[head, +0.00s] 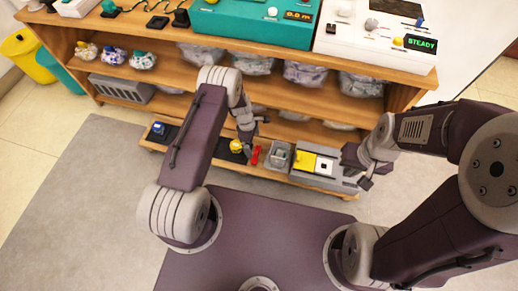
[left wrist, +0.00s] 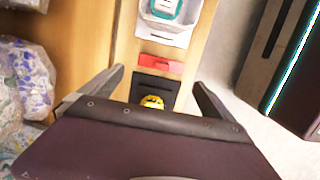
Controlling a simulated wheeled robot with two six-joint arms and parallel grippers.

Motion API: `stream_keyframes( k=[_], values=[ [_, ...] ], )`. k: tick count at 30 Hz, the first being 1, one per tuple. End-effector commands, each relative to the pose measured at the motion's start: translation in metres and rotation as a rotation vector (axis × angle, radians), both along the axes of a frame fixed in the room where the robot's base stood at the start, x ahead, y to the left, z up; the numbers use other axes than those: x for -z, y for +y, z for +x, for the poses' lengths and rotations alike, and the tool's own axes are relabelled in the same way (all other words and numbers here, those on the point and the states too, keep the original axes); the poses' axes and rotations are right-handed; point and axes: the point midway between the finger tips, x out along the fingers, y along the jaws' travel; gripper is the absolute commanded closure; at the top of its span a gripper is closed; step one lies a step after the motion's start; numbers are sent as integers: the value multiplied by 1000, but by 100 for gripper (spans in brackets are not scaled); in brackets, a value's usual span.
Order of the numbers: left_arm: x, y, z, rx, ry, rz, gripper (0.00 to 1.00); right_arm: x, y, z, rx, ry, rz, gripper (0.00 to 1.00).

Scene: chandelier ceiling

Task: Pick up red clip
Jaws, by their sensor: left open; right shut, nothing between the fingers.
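The red clip (head: 256,155) lies on the low front shelf, between a yellow round object and a grey holder. In the left wrist view the red clip (left wrist: 160,65) lies flat across the wooden board, ahead of my fingers. My left gripper (head: 248,146) is just above the shelf, close to the clip on its left side. Its fingers stand apart and empty in the left wrist view (left wrist: 158,82), with the clip beyond the tips. My right gripper (head: 362,172) is shut and empty, near the shelf's right end.
The yellow round object (head: 236,146) sits on a black base beside the clip. A grey holder (head: 278,155) and a yellow-and-white device (head: 316,163) stand right of it. The wooden shelf unit (head: 290,93) holds wrapped bundles above. Grey floor (head: 80,190) is clear at left.

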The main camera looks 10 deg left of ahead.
Motion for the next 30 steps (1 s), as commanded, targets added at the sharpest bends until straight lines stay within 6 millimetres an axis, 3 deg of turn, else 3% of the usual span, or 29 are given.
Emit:
stream_keyframes(
  k=[6,12,21,27,30],
  values=[
    [36,-5,-1,3,1,0,0,29,0,0,0,1,0,100],
    [41,-6,-1,3,0,0,0,32,0,0,0,0,0,100],
    [90,-15,-3,5,0,0,0,75,0,0,0,1,0,100],
    [87,-15,-2,4,-1,0,0,71,0,0,0,0,0,100],
    [87,-15,-2,4,-1,0,25,71,0,0,0,0,0,100]
  ],
)
